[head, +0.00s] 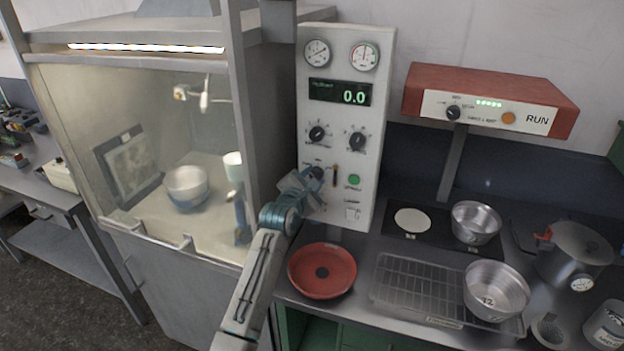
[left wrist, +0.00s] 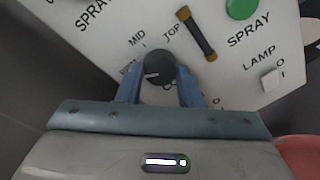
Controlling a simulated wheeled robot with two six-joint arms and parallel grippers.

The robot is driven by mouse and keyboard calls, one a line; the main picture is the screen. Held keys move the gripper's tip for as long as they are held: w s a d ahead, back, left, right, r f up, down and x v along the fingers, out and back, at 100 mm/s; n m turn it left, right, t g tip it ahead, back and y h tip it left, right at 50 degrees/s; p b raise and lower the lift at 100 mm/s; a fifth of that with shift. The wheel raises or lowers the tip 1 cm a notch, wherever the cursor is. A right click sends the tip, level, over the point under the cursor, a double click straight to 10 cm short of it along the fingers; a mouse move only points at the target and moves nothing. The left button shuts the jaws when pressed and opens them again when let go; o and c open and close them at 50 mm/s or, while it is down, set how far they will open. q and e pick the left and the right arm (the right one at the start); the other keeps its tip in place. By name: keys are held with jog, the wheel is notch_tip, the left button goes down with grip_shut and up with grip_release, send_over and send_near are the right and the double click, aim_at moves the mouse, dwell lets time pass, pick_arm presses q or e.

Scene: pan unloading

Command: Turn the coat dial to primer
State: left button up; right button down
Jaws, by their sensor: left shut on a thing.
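The coat dial (left wrist: 158,70) is a dark round knob on the white control panel (head: 345,40). The labels MID and TOP show beside it in the left wrist view. A third label at its left is partly hidden by my finger and cannot be read fully. A pale pointer line on the knob's face points left, toward that partly hidden label. My left gripper (left wrist: 160,84) is shut on the dial, with one blue finger on each side. In the head view my left gripper (head: 310,180) reaches the lower left of the panel. My right gripper is not in view.
A black-and-yellow switch (left wrist: 196,34), a green spray button (head: 354,180) and a white lamp switch (head: 352,213) sit close by on the panel. A glazed booth (head: 150,130) stands left. A red round pan (head: 322,270) and a wire rack (head: 400,290) lie below.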

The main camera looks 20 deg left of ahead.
pick_arm(q)
jog(key=o, duration=1)
jog(key=shift+s, duration=0.1)
jog(key=s+b, duration=0.1)
jog(key=s, duration=0.2)
jog(key=s+b, duration=0.1)
jog(key=s, duration=0.3)
jog(key=s+a+b, duration=0.1)
jog(key=s+b, duration=0.1)
jog(key=s, duration=0.1)
jog(key=shift+s+r, duration=0.3)
jog(key=shift+r, duration=0.1)
